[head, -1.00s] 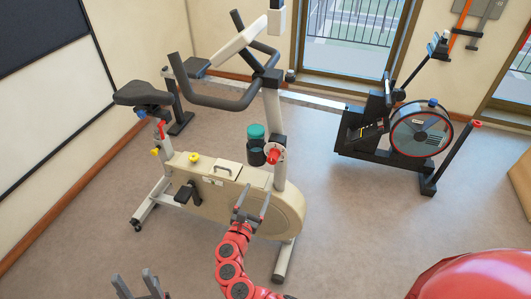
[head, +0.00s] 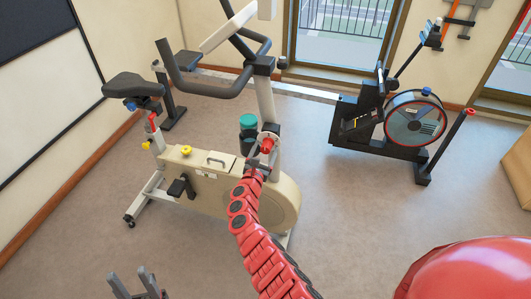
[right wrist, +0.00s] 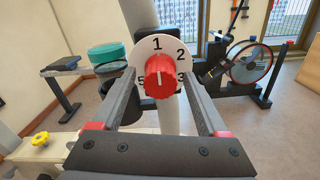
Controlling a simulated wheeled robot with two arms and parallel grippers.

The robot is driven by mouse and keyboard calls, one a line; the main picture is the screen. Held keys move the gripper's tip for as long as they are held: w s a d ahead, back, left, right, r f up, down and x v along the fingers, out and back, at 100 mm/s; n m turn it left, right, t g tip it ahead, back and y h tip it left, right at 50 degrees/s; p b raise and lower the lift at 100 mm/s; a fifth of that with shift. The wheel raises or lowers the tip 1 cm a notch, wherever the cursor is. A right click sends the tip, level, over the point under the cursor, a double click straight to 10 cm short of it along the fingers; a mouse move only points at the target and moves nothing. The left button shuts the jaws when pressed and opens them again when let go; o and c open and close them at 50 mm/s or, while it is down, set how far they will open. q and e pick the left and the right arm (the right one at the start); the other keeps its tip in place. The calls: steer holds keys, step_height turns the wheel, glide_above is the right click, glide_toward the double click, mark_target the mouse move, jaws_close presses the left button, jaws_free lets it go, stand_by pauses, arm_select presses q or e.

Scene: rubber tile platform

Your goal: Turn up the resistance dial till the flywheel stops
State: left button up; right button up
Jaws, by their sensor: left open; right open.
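The resistance dial is a red ribbed knob (right wrist: 160,76) on a white round plate (right wrist: 145,47) with numbers; 1, 2, 3 and 5 show. Its white mark points up, close to the 1. In the head view the knob (head: 267,144) sits on the exercise bike's front post. My right gripper (right wrist: 160,84) is open, its fingers on either side of the knob; I cannot tell whether they touch it. It also shows in the head view (head: 261,160). My left gripper (head: 134,281) is open and empty at the bottom left. The bike's cream housing (head: 280,200) hides any flywheel inside.
A teal-lidded bottle (head: 248,122) stands close left of the dial. The bike's handlebar (head: 205,87) is above and its saddle (head: 133,86) to the left. A rowing machine with a round fan wheel (head: 415,118) stands at the right. The floor between is clear.

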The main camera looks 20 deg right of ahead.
steer(key=shift+w+d, duration=0.1)
steer(key=shift+w, duration=0.1)
jaws_close()
stand_by(0.4)
steer(key=shift+m, duration=0.3)
